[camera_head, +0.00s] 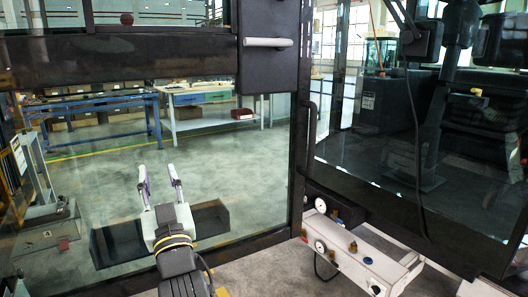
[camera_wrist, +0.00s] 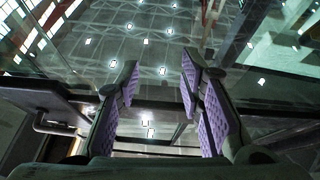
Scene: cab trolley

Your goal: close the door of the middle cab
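A large glass door panel (camera_head: 250,160) in a dark frame fills the left and middle of the head view. A pale bar handle (camera_head: 268,42) sits on a dark box at its upper right. A dark upright grab bar (camera_head: 309,125) shows near the frame's right edge. I cannot tell for sure how far the door stands open. My gripper (camera_head: 157,174) points up in front of the lower glass, with its two fingers apart and nothing between them. In the wrist view my gripper (camera_wrist: 160,72) is also open, below glass that reflects lights, and a curved bar (camera_wrist: 50,125) shows at left.
Right of the door, a white box with gauges (camera_head: 355,255) stands low near the frame. Dark cab equipment (camera_head: 400,130) fills the far right behind glass. Through the door glass I see a blue workbench (camera_head: 95,112), a table (camera_head: 205,115) and open grey floor.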

